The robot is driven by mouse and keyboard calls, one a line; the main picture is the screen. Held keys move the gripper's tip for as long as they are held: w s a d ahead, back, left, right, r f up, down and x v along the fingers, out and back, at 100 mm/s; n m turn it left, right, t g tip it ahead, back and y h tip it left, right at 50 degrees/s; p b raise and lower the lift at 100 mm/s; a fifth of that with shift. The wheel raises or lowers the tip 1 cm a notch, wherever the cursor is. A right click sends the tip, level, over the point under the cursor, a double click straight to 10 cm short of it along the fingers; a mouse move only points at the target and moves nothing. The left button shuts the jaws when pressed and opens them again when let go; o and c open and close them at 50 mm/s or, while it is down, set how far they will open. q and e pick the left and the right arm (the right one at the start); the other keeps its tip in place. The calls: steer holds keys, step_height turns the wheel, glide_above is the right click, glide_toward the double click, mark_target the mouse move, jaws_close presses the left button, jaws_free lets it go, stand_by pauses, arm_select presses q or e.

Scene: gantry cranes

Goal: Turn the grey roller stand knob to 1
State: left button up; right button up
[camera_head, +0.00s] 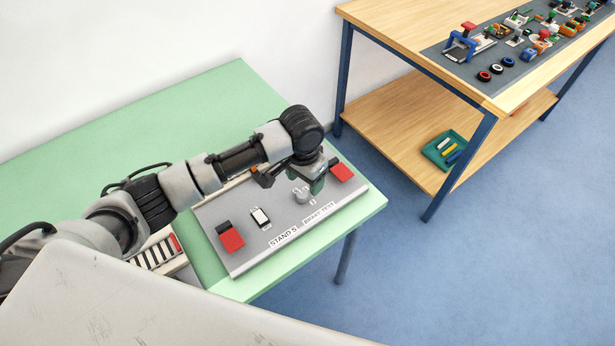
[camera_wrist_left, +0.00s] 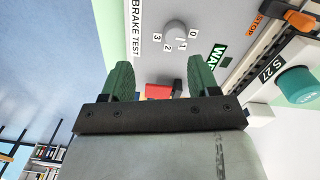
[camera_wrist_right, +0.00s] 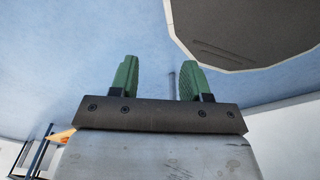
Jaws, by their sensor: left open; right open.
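The grey knob (camera_head: 302,195) sits on a grey panel (camera_head: 245,200) labelled STAND 5 and BRAKE TEST, on the green table. In the left wrist view the round knob (camera_wrist_left: 175,27) has the numbers 0, 1, 2 and 3 around one side. I cannot tell which number it points to. My left gripper (camera_head: 317,185) is open and empty above the panel, close to the knob; the left wrist view shows the knob beyond its fingertips (camera_wrist_left: 162,66). My right gripper (camera_wrist_right: 157,68) is open and empty, with blue floor behind it; it is outside the head view.
The panel also carries a red block (camera_head: 230,239), a white switch (camera_head: 260,217) and another red block (camera_head: 342,172). A green round cap (camera_wrist_left: 296,85) is near the S 27 label. A wooden bench (camera_head: 400,25) with small parts stands at the right, across open floor.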

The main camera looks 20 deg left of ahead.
arm_select(q)
steer(key=w+a+r, duration=0.1)
steer(key=w+r, duration=0.1)
glide_above(302, 193)
step_height(302, 193, down, 5)
steer(key=shift+s, duration=0.1)
step_height(302, 193, down, 6)
steer(key=shift+p, duration=0.35)
arm_select(e)
steer(key=shift+s+a+r, duration=0.1)
steer(key=shift+a+r, duration=0.1)
steer(key=shift+r, duration=0.15)
arm_select(q)
steer(key=c, duration=0.9)
arm_select(e)
steer(key=shift+d, duration=0.1)
